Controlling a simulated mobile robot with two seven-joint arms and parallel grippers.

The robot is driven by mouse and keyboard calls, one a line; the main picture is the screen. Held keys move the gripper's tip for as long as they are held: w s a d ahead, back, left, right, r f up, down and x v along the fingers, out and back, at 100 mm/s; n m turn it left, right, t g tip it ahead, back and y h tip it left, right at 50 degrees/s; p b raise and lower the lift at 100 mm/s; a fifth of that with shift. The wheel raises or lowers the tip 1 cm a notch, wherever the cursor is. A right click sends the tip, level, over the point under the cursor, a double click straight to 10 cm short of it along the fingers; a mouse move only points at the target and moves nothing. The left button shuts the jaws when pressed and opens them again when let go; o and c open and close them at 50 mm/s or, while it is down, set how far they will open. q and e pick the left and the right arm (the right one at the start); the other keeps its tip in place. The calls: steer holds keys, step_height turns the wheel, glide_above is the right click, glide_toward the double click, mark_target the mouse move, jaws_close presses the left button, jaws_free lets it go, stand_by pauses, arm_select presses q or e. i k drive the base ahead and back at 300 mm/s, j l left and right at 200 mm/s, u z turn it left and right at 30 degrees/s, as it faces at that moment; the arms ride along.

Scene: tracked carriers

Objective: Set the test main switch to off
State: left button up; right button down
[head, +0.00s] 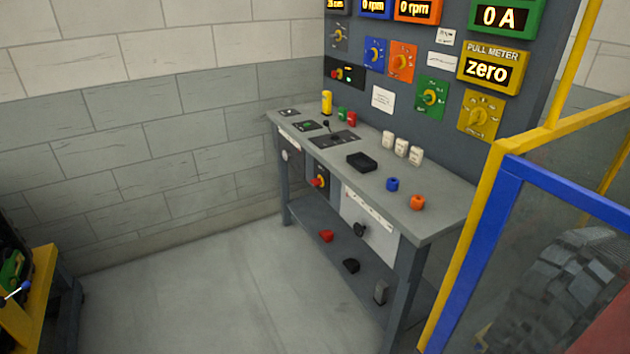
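Two red rotary switches are in the head view. One red-handled switch (318,182) sits on a dark box with a yellow plate under the front edge of the grey bench (440,215). The other red-knobbed switch (340,73) is on a black plate at the lower left of the dark wall panel (400,130). Labels are too small to read, so I cannot tell which is the test main switch or how either is set. Neither of my grippers is in view.
White, blue and orange pieces stand on the bench, with a black block (362,162). Its lower shelf holds loose items. A yellow-and-blue guard frame (480,240) with a tyre behind it blocks the right. Floor (210,300) left of the bench is clear.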

mark_target(316, 182)
steer(key=i+j+z, duration=0.25)
steer(key=i, duration=0.45)
steer(key=i+j+z, duration=0.2)
steer(key=i+j, duration=0.3)
steer(key=i, duration=0.2)
steer(key=i+j+z, duration=0.25)
steer(key=i+j, duration=0.25)
steer(key=i, duration=0.15)
